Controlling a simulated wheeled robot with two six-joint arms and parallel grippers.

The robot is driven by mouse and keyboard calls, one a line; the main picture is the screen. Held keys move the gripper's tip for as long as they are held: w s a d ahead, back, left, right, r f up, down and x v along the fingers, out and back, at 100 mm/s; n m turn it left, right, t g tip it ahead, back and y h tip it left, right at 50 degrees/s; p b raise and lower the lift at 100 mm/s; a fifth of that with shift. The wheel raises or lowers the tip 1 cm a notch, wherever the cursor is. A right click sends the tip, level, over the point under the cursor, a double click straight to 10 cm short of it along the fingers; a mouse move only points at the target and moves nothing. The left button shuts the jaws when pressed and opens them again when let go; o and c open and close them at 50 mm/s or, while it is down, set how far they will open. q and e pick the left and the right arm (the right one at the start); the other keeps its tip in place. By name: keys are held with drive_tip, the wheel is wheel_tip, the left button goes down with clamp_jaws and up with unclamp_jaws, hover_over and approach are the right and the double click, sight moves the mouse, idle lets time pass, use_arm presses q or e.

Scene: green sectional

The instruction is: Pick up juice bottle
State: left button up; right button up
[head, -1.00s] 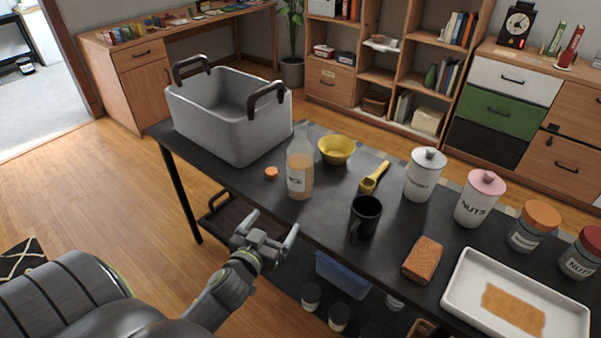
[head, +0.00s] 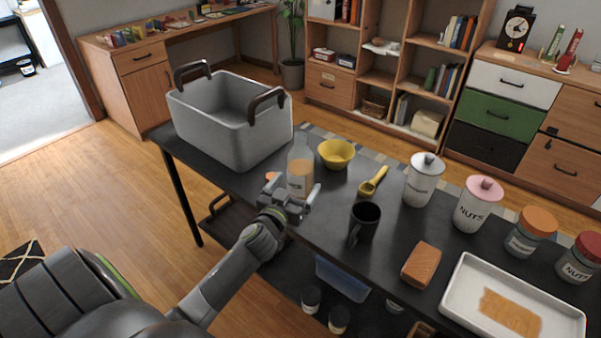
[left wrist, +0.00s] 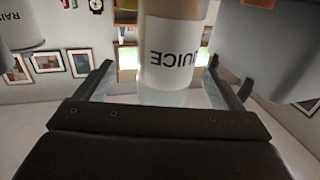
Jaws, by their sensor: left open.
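The juice bottle (head: 300,170) stands upright on the dark table, clear with pale orange juice and a white label. In the left wrist view the bottle (left wrist: 172,55) shows its "JUICE" label upside down, between the two fingers. My left gripper (head: 292,193) is open at the near side of the bottle, its fingers spread to either side and partly hiding the lower bottle. In the left wrist view the left gripper (left wrist: 172,85) has a gap between each finger and the bottle. I cannot tell how deep the bottle sits between them. My right gripper is not in view.
A grey bin (head: 225,130) stands just left of the bottle. An orange cap (head: 272,177) lies close by, partly hidden. A yellow bowl (head: 336,153), yellow scoop (head: 373,182) and black mug (head: 364,222) are to the right. Canisters, jars and a white tray (head: 470,270) fill the right end.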

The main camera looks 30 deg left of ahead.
sight(298, 145)
use_arm(q)
drive_tip(key=w, duration=0.1)
drive_tip(key=w+a, duration=0.1)
drive_tip(key=w, duration=0.2)
drive_tip(key=shift+a+r+p, duration=0.15)
drive_tip(key=shift+a+p, duration=0.1)
drive_tip(key=shift+p, duration=0.1)
drive_tip(key=shift+w+a, duration=0.1)
drive_tip(key=shift+w, duration=0.55)
drive_tip(key=shift+c, duration=0.2)
drive_tip(key=c, duration=1.4)
drive_tip(key=shift+o, duration=0.2)
wheel_tip(298, 145, up, 9)
drive_tip(key=p, duration=0.4)
drive_tip(key=shift+r, duration=0.55)
